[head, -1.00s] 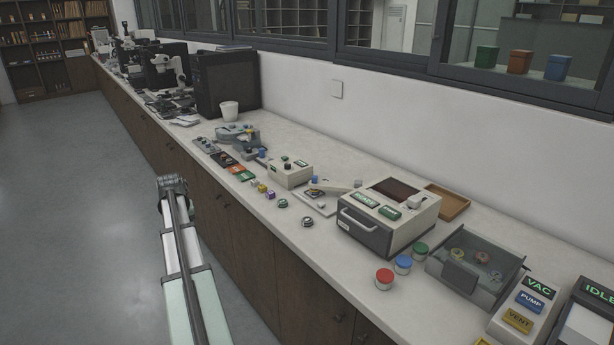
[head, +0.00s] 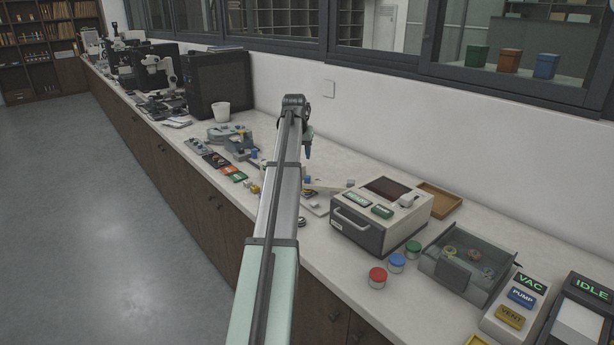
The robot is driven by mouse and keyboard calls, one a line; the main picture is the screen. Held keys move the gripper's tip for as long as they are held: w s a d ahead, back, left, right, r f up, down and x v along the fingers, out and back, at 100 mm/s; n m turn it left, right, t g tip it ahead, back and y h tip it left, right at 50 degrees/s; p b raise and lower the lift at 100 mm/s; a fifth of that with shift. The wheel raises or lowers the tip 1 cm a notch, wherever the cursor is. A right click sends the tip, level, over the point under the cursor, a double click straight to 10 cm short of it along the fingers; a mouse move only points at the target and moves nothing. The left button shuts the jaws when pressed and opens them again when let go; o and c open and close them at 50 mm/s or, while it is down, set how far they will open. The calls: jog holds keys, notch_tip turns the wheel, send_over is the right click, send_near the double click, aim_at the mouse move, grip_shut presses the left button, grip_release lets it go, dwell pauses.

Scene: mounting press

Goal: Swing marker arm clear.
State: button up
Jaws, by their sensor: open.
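What looks like the marker arm (head: 328,187) is a pale flat bar in the head view. It lies over a small light plate (head: 318,204) on the bench, left of the white press-like box. A blue knob (head: 307,181) shows at its left end, and a dark knob at its right end. My arm crosses in front and hides part of the plate's left side. My gripper (head: 308,153) hangs fingers down in the air, above and behind the bar in the picture, apart from it. It is open and small in view, with nothing seen in it.
The white box (head: 380,218) stands to the right, with red (head: 377,278), blue (head: 397,263) and green (head: 413,248) lidded jars before it. A clear-lidded tray (head: 468,262) is farther right. A white cup (head: 221,112) stands back left. The wall runs behind the bench.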

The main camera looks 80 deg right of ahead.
aim_at(307, 177)
jog(key=x, duration=0.4)
jog(key=s+x, duration=0.1)
jog(key=x, duration=0.8)
jog(key=shift+s+d, duration=0.3)
jog(key=shift+c, duration=0.5)
grip_shut()
